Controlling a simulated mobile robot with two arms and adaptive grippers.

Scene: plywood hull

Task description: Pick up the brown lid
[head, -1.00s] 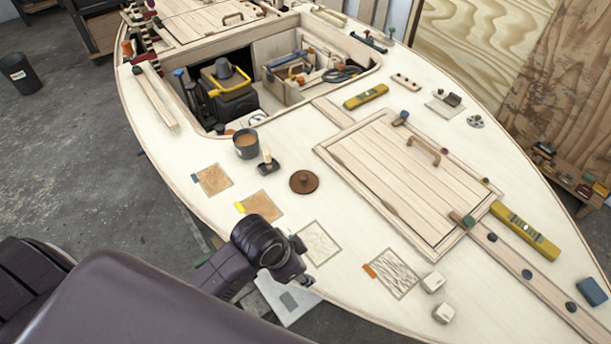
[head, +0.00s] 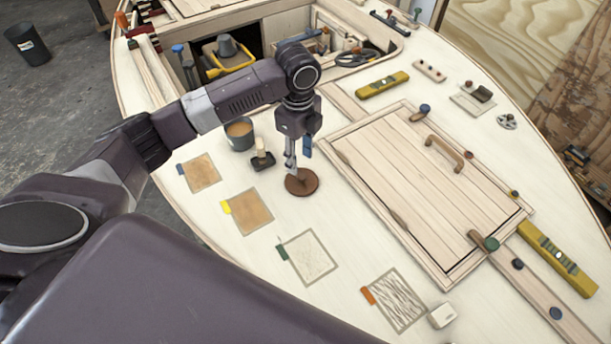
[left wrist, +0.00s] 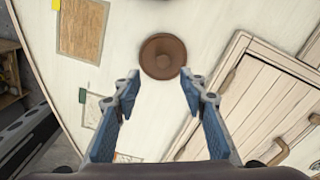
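The brown lid (head: 301,182) is a round disc with a small knob, lying flat on the pale plywood deck (head: 340,215). My left gripper (head: 291,170) points down just above the lid in the head view and covers part of it. In the left wrist view the lid (left wrist: 163,56) lies ahead of the open, empty fingers of my left gripper (left wrist: 160,88), centred between them. I see no contact clearly. My right gripper is not in view.
A dark cup (head: 240,134) with brown content and a small dark block with a pale handle (head: 262,156) stand close to the left gripper. A raised hatch (head: 425,190) lies to the right. Sanding samples (head: 252,211) line the near edge.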

